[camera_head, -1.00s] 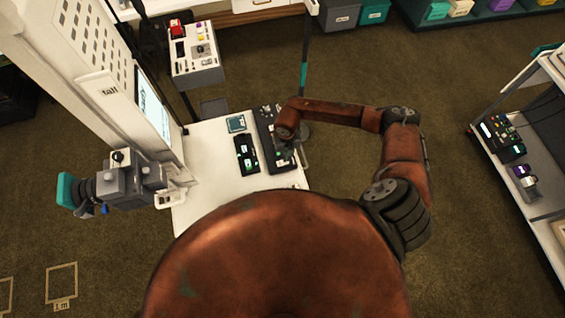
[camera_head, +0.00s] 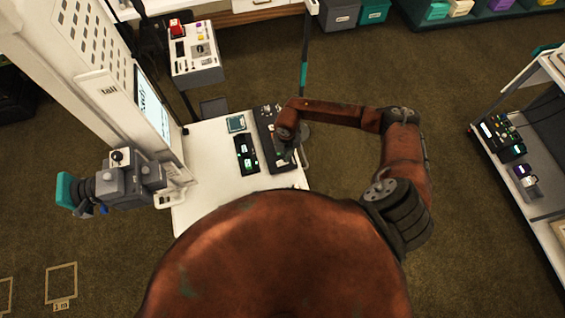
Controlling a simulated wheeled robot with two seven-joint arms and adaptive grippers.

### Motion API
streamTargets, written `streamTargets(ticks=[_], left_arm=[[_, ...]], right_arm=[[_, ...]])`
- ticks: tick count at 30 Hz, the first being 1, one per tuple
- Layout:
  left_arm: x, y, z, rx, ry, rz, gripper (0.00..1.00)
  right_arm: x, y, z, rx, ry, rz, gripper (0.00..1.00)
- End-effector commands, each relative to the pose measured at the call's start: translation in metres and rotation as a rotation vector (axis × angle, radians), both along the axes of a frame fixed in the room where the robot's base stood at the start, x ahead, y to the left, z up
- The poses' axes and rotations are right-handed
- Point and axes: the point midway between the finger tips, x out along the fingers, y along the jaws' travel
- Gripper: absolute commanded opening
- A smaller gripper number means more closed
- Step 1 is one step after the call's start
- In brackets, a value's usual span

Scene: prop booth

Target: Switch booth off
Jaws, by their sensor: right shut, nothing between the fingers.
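A white booth table (camera_head: 205,165) carries a long black control panel (camera_head: 266,125) at its right side. A smaller black box with green-white lit parts (camera_head: 246,153) lies just left of it. A small teal-framed pad (camera_head: 236,123) sits behind that box. My right gripper (camera_head: 287,158) is shut and empty, pointing down over the near part of the long panel. The wrist hides part of that panel, and I cannot tell whether the fingertips touch it. A lit screen (camera_head: 152,107) stands on the booth's white column at left. My left gripper is not in view.
A grey camera-like device (camera_head: 125,182) juts from the column at left. A white cabinet with a red button (camera_head: 176,27) stands behind the table. A shelf cart (camera_head: 545,205) stands far right. Open carpet lies between table and cart.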

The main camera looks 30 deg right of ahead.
Motion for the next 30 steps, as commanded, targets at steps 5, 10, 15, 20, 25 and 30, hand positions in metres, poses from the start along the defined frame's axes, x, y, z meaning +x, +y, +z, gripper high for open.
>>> streamTargets(ticks=[5,10,15,20,25,30], left_arm=[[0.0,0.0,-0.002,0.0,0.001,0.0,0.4],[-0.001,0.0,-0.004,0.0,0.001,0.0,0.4],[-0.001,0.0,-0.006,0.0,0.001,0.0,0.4],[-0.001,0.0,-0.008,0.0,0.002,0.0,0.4],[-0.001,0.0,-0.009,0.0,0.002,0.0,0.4],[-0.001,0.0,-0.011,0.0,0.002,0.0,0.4]], right_arm=[[0.0,0.0,-0.003,0.0,0.0,0.0,0.0],[0.0,0.0,-0.006,0.0,0.0,0.0,0.0],[0.0,0.0,-0.008,0.0,0.0,0.0,0.0],[0.0,0.0,-0.011,0.0,0.0,0.0,0.0],[0.0,0.0,-0.013,0.0,0.0,0.0,0.0],[0.0,0.0,-0.015,0.0,0.0,0.0,0.0]])
